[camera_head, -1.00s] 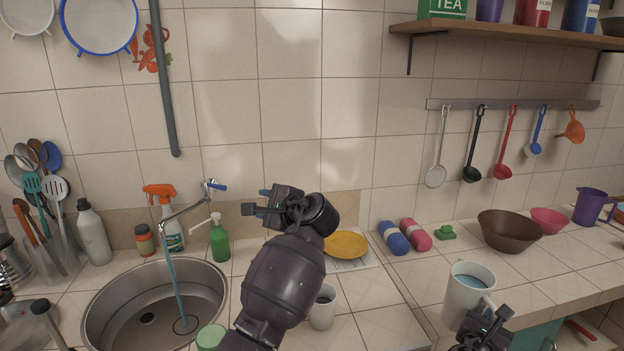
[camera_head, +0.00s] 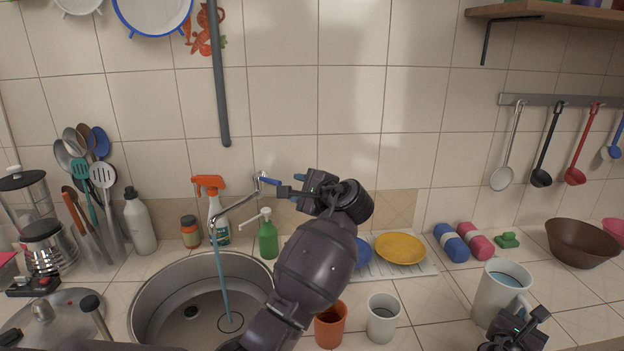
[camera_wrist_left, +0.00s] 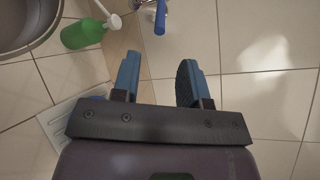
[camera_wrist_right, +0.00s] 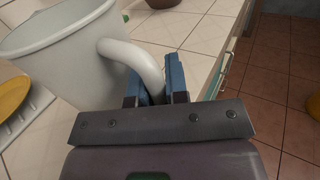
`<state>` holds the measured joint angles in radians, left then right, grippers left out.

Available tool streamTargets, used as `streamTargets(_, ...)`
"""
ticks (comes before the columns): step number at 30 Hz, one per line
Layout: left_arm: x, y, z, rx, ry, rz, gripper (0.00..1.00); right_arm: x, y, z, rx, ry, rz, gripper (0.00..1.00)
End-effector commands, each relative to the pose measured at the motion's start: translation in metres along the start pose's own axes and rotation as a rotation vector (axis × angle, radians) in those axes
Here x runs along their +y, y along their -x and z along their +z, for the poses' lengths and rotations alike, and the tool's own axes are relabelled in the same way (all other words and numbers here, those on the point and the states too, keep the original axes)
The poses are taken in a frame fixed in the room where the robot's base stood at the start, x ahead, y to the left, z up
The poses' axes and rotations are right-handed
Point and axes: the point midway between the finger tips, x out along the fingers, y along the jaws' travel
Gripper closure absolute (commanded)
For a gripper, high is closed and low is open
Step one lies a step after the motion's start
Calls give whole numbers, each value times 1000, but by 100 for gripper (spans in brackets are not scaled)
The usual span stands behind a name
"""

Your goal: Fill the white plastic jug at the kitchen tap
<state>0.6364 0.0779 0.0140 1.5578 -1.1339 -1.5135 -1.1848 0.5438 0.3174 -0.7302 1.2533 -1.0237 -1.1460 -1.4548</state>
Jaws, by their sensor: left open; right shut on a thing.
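The white jug (camera_head: 500,283) is upright at the lower right of the head view, with bluish water showing inside its rim. My right gripper (camera_head: 522,322) is shut on its handle; the handle (camera_wrist_right: 135,58) lies between the fingers in the right wrist view. The tap (camera_head: 238,205) stands at the sink, and a stream of water (camera_head: 222,275) runs from its spout into the sink (camera_head: 160,295). My left gripper (camera_head: 288,190) is open and empty beside the tap's blue lever (camera_head: 270,181). The lever (camera_wrist_left: 160,18) lies ahead of the open fingers in the left wrist view.
An orange cup (camera_head: 330,326) and a white cup (camera_head: 383,320) stand on the counter between sink and jug. A yellow plate (camera_head: 400,248) sits on a white rack behind them. A green soap bottle (camera_head: 268,238) and an orange-topped spray bottle (camera_head: 214,212) stand behind the sink.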

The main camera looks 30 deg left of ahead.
Motion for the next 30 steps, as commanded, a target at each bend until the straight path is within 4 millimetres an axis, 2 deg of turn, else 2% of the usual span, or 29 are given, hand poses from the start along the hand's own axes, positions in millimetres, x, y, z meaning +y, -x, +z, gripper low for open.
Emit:
streamTargets(8,-1,-13,1,-2,-2,0,60,1,-1,4,-4,-3,0,100)
streamTargets(24,-1,-93,1,-1,-2,1,60,1,0,15,-1,-2,1,100)
streamTargets(30,0,-112,0,-1,-1,1,60,1,0,17,0,-1,1,100)
